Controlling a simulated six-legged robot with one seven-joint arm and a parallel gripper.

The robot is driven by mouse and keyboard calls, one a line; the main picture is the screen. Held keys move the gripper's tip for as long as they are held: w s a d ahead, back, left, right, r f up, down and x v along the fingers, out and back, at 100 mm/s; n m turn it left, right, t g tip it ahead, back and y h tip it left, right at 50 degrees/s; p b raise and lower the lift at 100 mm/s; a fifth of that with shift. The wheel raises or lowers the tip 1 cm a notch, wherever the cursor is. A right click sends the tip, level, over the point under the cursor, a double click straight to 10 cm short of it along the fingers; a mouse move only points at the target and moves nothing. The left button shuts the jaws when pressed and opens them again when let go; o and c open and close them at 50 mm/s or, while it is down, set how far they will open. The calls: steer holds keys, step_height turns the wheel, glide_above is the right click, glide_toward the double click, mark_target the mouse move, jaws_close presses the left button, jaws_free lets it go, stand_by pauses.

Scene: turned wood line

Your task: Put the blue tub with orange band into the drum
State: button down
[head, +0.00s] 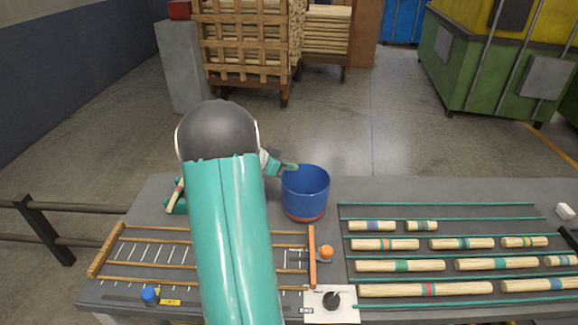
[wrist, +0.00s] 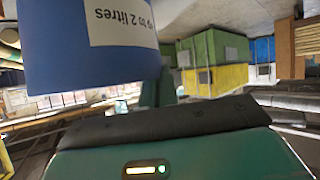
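The blue tub with orange band (head: 305,192) stands upright on the grey bench in the head view, its orange band low down and its open top facing up. In the wrist view the tub (wrist: 90,45) fills the upper left, with an upside-down white label. My gripper (head: 288,166) is at the tub's left back rim; one teal finger shows there, and it also shows beside the tub in the wrist view. The other finger is hidden, so I cannot tell whether it grips the rim. I cannot make out a drum in either view.
Right of the tub, a rack (head: 440,250) holds several banded wooden rods. At front left is a wooden-railed frame (head: 160,257) with an orange knob (head: 326,252) near its right end. A blue knob (head: 150,294) and a black dial (head: 332,299) sit at the front edge.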

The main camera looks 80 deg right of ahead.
steer(key=shift+f, duration=0.15)
steer(key=c, duration=1.7)
jaws_free()
steer(key=shift+r, duration=0.25)
steer(key=v, duration=1.2)
steer(key=shift+a+f, duration=0.1)
